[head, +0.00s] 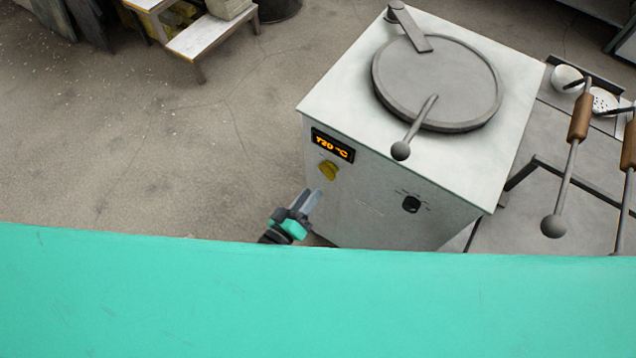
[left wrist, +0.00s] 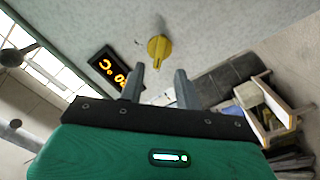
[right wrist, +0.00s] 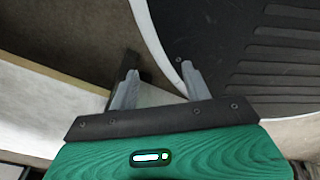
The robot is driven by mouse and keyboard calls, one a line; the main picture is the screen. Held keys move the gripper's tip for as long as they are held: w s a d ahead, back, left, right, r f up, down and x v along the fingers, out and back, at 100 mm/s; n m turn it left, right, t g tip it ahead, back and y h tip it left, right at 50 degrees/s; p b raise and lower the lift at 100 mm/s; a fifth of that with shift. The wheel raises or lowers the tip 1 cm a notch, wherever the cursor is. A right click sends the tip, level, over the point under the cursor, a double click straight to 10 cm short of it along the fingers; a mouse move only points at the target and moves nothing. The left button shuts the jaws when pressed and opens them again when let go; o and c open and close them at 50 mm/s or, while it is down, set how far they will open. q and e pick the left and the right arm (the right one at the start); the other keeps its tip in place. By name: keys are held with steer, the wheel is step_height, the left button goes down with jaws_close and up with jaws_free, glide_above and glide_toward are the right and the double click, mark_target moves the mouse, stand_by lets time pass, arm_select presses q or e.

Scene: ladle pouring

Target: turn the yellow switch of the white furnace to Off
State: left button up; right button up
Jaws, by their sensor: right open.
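The white furnace (head: 400,150) has a yellow switch (head: 328,170) on its front, just below a lit display reading about 720 °C. My left gripper (head: 312,200) is in front of the furnace, a little below the switch in the head view. In the left wrist view the left gripper (left wrist: 157,78) is open and empty, and the yellow switch (left wrist: 158,48) lies just beyond its fingertips, apart from them. My right gripper (right wrist: 160,72) is open in the right wrist view, with nothing between its fingers. It is not seen in the head view.
A black knob (head: 411,204) is lower right on the furnace front. A round grey lid (head: 437,84) with a ball-ended handle is on top. Ladles with wooden handles (head: 580,118) hang at the right by a grey table. A small step stool (head: 210,38) stands at the back left.

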arm_select(q)
steer(key=v, duration=0.7)
steer(key=shift+s+b, duration=0.15)
steer(key=shift+b, duration=0.2)
arm_select(e)
steer(key=shift+w+d, duration=0.1)
steer(key=shift+w, duration=0.5)
arm_select(q)
steer(key=shift+a, duration=0.1)
